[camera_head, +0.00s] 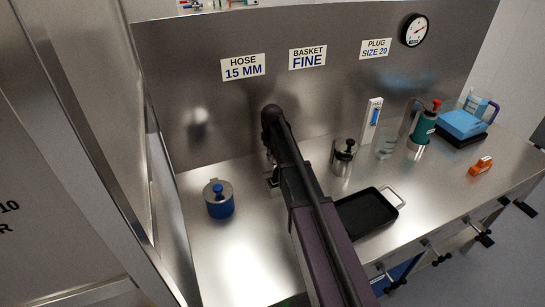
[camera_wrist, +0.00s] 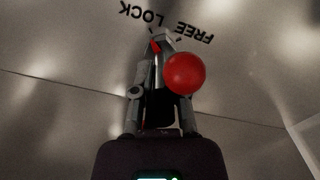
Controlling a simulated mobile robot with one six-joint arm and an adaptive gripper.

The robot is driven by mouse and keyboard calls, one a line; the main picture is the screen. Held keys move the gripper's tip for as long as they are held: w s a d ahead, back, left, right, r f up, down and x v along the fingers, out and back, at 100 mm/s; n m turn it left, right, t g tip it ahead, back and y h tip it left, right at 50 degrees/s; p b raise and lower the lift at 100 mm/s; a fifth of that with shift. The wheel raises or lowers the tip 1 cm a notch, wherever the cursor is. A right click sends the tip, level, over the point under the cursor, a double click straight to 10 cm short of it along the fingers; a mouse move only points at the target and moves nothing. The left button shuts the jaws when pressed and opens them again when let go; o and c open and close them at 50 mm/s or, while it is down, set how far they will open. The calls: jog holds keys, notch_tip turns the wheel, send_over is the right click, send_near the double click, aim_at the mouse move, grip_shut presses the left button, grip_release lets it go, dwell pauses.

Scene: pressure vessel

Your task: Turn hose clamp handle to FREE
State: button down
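In the wrist view, the red ball knob (camera_wrist: 185,73) of the clamp handle sits in front of the right side of my gripper (camera_wrist: 163,52). The gripper's two fingers reach up toward the clamp, apart at their bases. Their tips are partly hidden by the ball and clamp parts, so I cannot tell whether they grip anything. A red mark (camera_wrist: 155,46) shows near the tips, on the side toward the LOCK label (camera_wrist: 137,12). The FREE label (camera_wrist: 194,32) is to the right; both read upside down. In the head view, my arm hides the clamp.
In the head view, a blue pot (camera_head: 219,200) stands left of my arm. A metal canister (camera_head: 343,157) and black tray (camera_head: 368,213) are to its right. A green-and-red bottle (camera_head: 423,128) and orange item (camera_head: 481,166) are farther right. The steel back panel (camera_head: 185,60) rises behind.

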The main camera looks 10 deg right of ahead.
jog(key=shift+d, duration=0.15)
jog(key=shift+m, duration=0.4)
jog(key=m, duration=0.3)
jog(key=shift+m, duration=0.3)
jog(key=m, duration=1.3)
jog(key=shift+m, duration=0.3)
